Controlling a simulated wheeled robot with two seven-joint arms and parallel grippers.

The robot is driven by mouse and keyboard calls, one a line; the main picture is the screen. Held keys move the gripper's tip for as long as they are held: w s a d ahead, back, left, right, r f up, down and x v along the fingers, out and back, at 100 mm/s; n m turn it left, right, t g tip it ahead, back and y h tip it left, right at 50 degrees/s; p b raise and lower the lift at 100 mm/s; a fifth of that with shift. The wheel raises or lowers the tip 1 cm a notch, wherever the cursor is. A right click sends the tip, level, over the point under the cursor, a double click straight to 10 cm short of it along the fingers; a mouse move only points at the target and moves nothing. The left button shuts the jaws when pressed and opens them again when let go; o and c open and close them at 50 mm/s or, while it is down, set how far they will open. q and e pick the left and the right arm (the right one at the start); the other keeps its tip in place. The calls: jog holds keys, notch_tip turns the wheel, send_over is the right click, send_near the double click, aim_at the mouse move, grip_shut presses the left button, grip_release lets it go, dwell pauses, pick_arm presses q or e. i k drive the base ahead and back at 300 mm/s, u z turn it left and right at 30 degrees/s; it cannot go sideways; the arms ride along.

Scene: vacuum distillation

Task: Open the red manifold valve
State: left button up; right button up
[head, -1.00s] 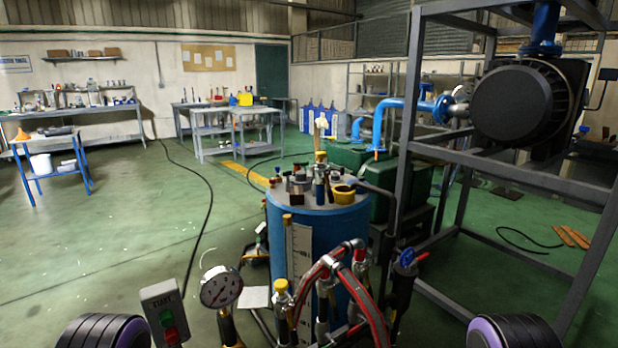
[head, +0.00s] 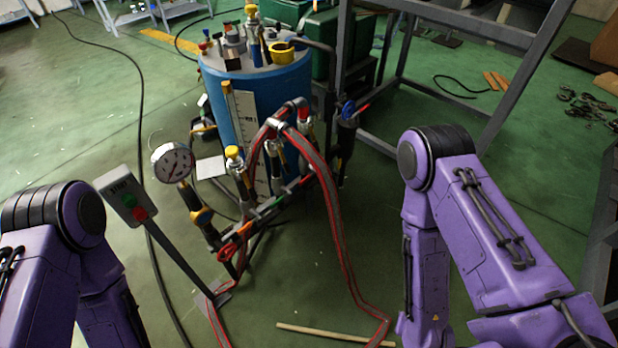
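The manifold (head: 268,208) is a low slanted row of fittings with hoses in front of the blue tank. A red valve handle (head: 228,253) shows at its lower left end, near a yellow-and-black fitting (head: 202,216). Whether this valve is open or shut I cannot tell. Another small red lever sits beside a blue-topped fitting (head: 348,110) at the right of the tank. My purple arms show at the lower left and the right. Both grippers are outside the picture.
The blue tank (head: 278,105) stands behind the manifold. A pressure gauge (head: 173,162) and a start button box (head: 125,196) on a post stand to the left. A grey frame (head: 500,125) stands at the right.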

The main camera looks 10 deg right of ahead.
aim_at(303, 182)
jog(key=k, duration=0.6)
jog(key=z, duration=0.65)
jog(key=i, duration=1.35)
jog(key=u, duration=0.05)
